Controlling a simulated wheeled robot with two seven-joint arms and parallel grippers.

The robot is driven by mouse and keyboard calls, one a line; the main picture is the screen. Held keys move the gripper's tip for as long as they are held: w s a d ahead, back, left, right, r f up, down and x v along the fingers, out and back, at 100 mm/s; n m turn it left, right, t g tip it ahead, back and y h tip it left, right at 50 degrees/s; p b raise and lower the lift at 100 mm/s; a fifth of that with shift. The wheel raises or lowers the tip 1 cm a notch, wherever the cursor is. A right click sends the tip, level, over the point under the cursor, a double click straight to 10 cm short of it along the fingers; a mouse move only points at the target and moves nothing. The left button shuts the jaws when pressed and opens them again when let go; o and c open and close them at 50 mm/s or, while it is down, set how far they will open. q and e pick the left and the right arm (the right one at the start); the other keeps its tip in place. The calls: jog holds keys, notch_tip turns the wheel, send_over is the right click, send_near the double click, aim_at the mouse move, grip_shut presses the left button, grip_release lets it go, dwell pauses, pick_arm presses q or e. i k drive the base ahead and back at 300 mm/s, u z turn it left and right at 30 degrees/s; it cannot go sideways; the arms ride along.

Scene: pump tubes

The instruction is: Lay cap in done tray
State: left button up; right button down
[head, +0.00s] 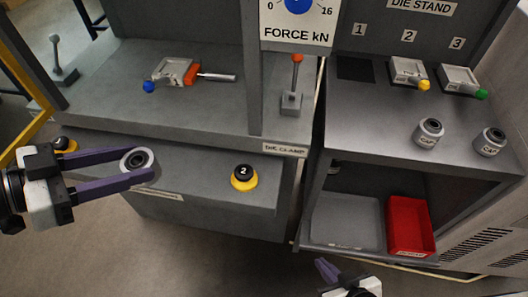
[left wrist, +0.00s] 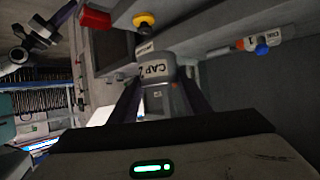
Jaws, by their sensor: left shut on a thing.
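A red bin (head: 410,226) stands right of the grey tray. Yellow-based button 2 (head: 243,177) is on the front ledge.

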aim_at(344, 229)
jog(key=u, duration=2.05)
jog(key=k, duration=1.35)
jog(key=z, duration=2)
jog(key=i, duration=0.5)
jog(key=u, duration=0.05)
